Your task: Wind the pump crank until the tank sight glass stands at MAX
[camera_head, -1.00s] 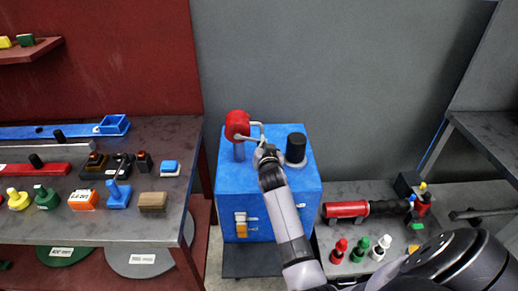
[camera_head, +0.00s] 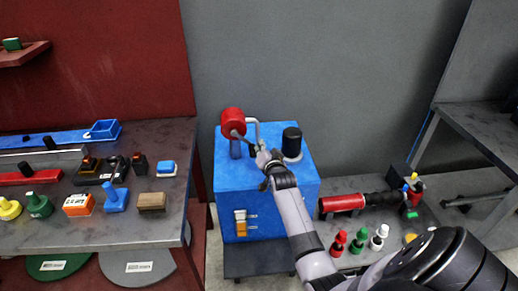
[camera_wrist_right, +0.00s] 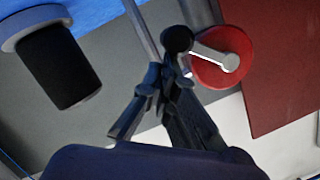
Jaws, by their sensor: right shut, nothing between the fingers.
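The pump is a blue box (camera_head: 262,188) with a red round wheel (camera_head: 233,122) on a post on its top. A light grey crank arm (camera_head: 240,136) runs from the wheel's hub; in the wrist view it ends at a dark knob (camera_wrist_right: 177,40). My right gripper (camera_head: 259,157) is at the crank's end, right of the wheel. In the wrist view its fingers (camera_wrist_right: 168,82) are shut and empty, close below the knob; contact is unclear. I cannot make out a sight glass level or MAX mark. My left gripper is out of view.
A black cylinder (camera_head: 292,142) stands on the box, right of my gripper. A bent grey rod (camera_head: 257,128) rises beside the wheel. The left bench (camera_head: 150,226) holds several fittings. A low right shelf holds a red cylinder (camera_head: 342,203) and small coloured pieces.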

